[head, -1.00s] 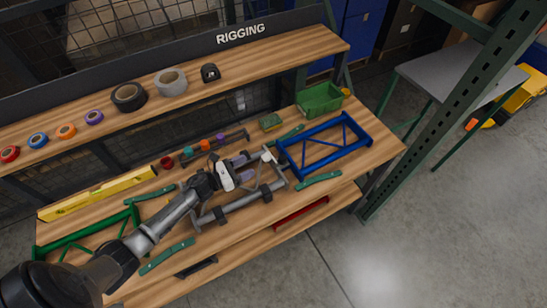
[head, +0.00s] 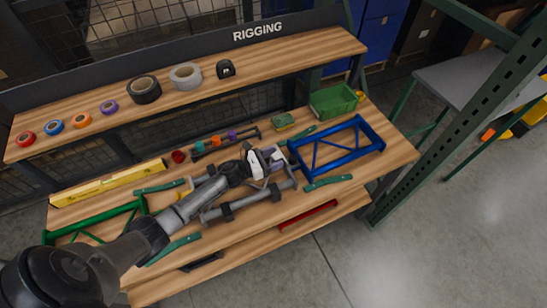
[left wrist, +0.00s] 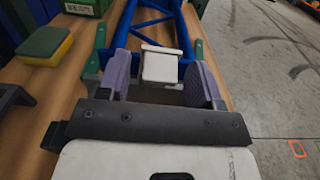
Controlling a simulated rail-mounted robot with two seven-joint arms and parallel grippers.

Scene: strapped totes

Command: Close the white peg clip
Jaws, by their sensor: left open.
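The white peg clip (left wrist: 160,66) shows in the left wrist view as a small white block with a flat top. It stands at the end of a grey frame (head: 240,205) on the bench. My left gripper (left wrist: 161,82) is open, with its purple fingers on either side of the clip. Gaps show between the fingers and the clip, and I see no clear contact. In the head view my left gripper (head: 274,157) is over the right end of the grey frame and mostly hides the clip. My right gripper is not in view.
A blue frame (head: 375,131) lies just beyond the clip. A green bin (head: 334,101) and a green-yellow sponge (head: 283,121) sit behind. A rack with several coloured pegs (head: 216,141) and a yellow level (head: 108,184) are to the left. A shelf (head: 60,124) overhangs the bench's back.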

